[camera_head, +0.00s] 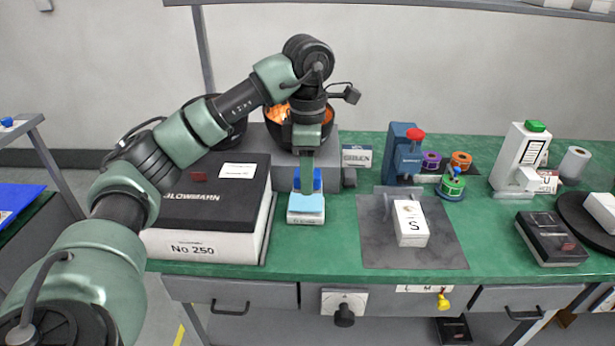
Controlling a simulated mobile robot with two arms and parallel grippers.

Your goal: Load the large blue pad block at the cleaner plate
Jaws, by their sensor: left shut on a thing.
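My left gripper (307,186) points down at the front of a grey hot-plate unit, left of the middle of the table. It is shut on a light-blue pad block (306,204) with a pale, labelled front, which is at or just above the green table. I cannot tell whether the block touches the table. Darker blue parts show beside the fingers. A small sign (357,157) stands right of the unit; its lettering is hard to read. My right gripper is not in view.
A large black-and-white box (206,246) lies close on the left. A dark pan (328,131) stands behind the gripper. A grey mat (372,242) with a white box (411,223) lies to the right. Farther right are a blue device (398,152), spools, a white bottle (518,157) and a black box (549,240).

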